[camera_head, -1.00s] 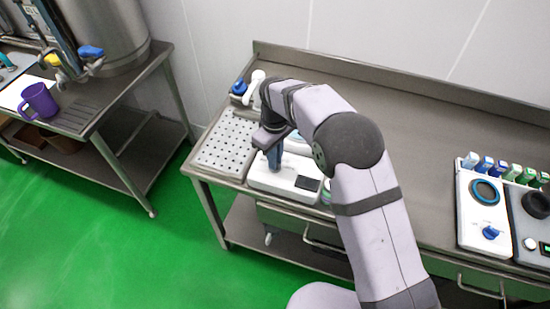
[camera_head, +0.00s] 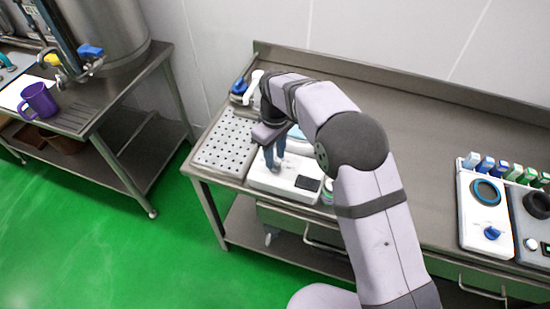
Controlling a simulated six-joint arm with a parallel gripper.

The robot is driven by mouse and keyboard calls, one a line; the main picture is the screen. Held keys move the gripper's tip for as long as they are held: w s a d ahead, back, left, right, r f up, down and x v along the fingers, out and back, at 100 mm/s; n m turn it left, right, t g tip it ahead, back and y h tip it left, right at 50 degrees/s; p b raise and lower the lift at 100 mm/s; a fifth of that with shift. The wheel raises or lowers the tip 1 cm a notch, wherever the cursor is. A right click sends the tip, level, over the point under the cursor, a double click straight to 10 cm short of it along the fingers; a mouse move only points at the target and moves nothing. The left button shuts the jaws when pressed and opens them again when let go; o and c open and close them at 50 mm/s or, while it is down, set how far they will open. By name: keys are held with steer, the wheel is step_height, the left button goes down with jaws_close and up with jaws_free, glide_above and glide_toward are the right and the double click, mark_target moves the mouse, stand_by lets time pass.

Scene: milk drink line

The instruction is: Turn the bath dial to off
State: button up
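A white unit (camera_head: 470,215) with a blue-ringed round opening (camera_head: 485,192) stands on the right of the steel counter. A blue dial (camera_head: 492,233) on its front part looks like the bath dial; its marks are too small to read. My gripper (camera_head: 274,167) is far to the left of that dial. It points down over a white device with a dark display (camera_head: 308,184). Its two blue-grey fingers look apart, with nothing seen between them. My wrist and arm hide part of the white device and a light blue round part behind it.
A perforated steel tray (camera_head: 224,145) lies left of the white device. A blue-topped item (camera_head: 239,87) and a white handle stand behind it. Several coloured cartridges (camera_head: 500,170) and a dark grey unit (camera_head: 535,225) are at the right. The counter's middle is mostly clear behind my arm.

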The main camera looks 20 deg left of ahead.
mark_target(277, 163)
steer(key=shift+r+b, duration=0.7)
steer(key=shift+r, duration=2.25)
steer(key=shift+d, duration=0.3)
steer(key=s+d+m, duration=0.2)
steer(key=d+m, duration=0.2)
steer(key=d, duration=0.6)
steer(key=s+d+m, duration=0.2)
steer(key=d+m, duration=0.1)
steer(key=d, duration=0.8)
steer(key=s+d+f+m, duration=0.4)
steer(key=s+d+m, duration=0.2)
steer(key=s+d, duration=0.5)
steer(key=s, duration=0.4)
steer(key=shift+d+m, duration=0.3)
steer(key=shift+d, duration=0.05)
